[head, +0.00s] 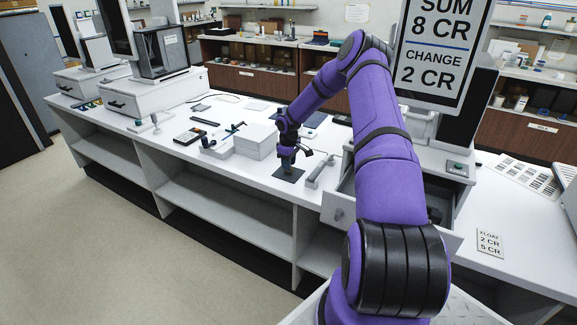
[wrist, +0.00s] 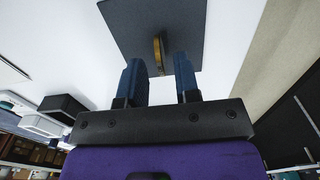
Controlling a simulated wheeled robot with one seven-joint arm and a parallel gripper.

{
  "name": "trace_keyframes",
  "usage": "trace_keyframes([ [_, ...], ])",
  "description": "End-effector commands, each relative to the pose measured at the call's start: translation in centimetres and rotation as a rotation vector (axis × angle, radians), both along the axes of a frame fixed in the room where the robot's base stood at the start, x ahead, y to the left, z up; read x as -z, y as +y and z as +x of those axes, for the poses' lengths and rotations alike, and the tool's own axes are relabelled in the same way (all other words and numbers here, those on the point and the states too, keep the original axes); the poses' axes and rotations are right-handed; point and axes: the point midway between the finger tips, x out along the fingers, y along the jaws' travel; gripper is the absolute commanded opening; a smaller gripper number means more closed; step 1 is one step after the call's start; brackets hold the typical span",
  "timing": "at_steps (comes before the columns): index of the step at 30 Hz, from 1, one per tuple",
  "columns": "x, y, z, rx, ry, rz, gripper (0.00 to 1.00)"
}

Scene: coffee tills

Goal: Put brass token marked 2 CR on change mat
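The dark square change mat (head: 284,176) lies on the white counter beside the open till drawer. It fills the top middle of the wrist view (wrist: 190,25). My gripper (head: 288,166) is low over the mat. In the wrist view its two blue fingers (wrist: 160,65) are apart. The brass token (wrist: 158,52) shows edge-on between and just beyond the fingertips, against the mat. Gaps show between it and both fingers. It looks upright; whether it touches the mat is unclear. Its marking is not readable, and I cannot make it out in the head view.
A grey bar-shaped object (head: 319,170) lies right of the mat, and a white box (head: 256,141) stands left of it. The open till drawer (head: 345,205) is to the right. The screen (head: 436,55) reads change 2 CR. A float card (head: 490,243) lies at right.

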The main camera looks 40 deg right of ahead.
Motion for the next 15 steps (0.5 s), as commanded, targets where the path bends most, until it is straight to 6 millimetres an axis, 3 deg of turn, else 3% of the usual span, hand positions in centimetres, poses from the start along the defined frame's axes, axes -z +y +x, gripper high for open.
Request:
trace_keyframes([
  [9,-6.3,0.0,0.0,-0.001,-0.003,-0.003,0.3],
  [15,-9.4,0.0,0.0,0.0,-0.003,-0.001,0.3],
])
